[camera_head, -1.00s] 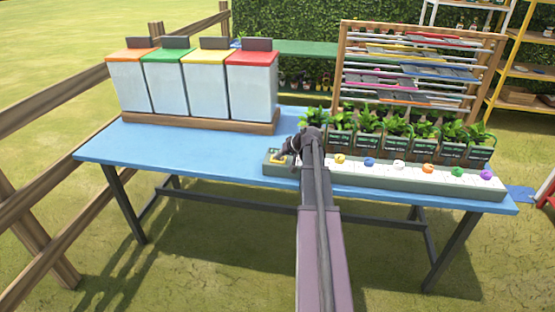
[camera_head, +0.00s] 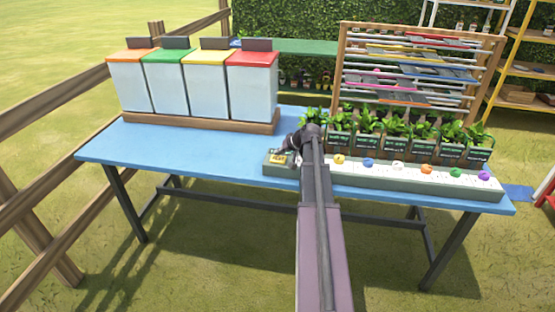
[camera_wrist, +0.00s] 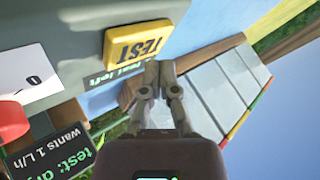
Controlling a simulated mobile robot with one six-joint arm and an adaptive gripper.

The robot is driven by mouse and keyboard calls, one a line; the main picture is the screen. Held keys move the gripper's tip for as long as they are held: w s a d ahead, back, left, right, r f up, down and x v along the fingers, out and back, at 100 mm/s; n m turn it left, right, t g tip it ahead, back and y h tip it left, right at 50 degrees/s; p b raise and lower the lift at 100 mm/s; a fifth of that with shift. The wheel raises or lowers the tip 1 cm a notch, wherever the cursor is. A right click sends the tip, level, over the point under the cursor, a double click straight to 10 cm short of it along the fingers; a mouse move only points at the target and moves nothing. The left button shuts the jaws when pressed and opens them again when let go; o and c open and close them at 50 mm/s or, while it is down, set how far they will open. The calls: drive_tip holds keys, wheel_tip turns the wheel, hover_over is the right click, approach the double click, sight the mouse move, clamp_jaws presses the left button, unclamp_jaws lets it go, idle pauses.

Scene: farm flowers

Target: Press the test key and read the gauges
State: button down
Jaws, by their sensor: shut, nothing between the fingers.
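The yellow TEST key (camera_head: 279,160) sits at the left end of a long grey-green console (camera_head: 400,181). In the wrist view the key (camera_wrist: 137,44) is unobstructed, with small green lettering beside it, partly hidden, seeming to include "left". My gripper (camera_head: 294,143) is shut and empty, close to the key; in the wrist view its fingertips (camera_wrist: 159,66) are just beside the key, and contact cannot be told. The others are too small to read.
Potted plants (camera_head: 366,140) with dark signs stand behind the console. One sign (camera_wrist: 50,145) reads "test: dry" and "wants 1 L/h", partly cut off. Several lidded bins (camera_head: 205,85) stand on the blue table (camera_head: 200,153), whose front left is clear. A rack (camera_head: 415,70) stands behind.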

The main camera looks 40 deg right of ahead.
sight(279, 159)
wheel_tip(279, 159, up, 5)
drive_tip(key=p, duration=0.5)
idle(1.1)
drive_tip(key=s+a+f+n+g+p, duration=0.1)
drive_tip(key=s+a+n+g, duration=0.1)
drive_tip(key=a, duration=1)
drive_tip(key=s+a+n+g+p, duration=0.1)
drive_tip(key=a+g+p, duration=0.15)
drive_tip(key=a, duration=1.05)
drive_tip(key=s+a+n+g+h+p, duration=0.1)
drive_tip(key=s+a+g, duration=0.1)
drive_tip(key=s+a, duration=0.4)
drive_tip(key=s+a+n+g+h, duration=0.1)
drive_tip(key=s+a+g, duration=0.1)
drive_tip(key=s+a, duration=0.5)
drive_tip(key=a, duration=0.5)
drive_tip(key=shift+s+a+r+n+h+p, duration=0.2)
drive_tip(key=shift+a+r+n+h+p, duration=0.1)
drive_tip(key=shift+a+r+n+p, duration=0.1)
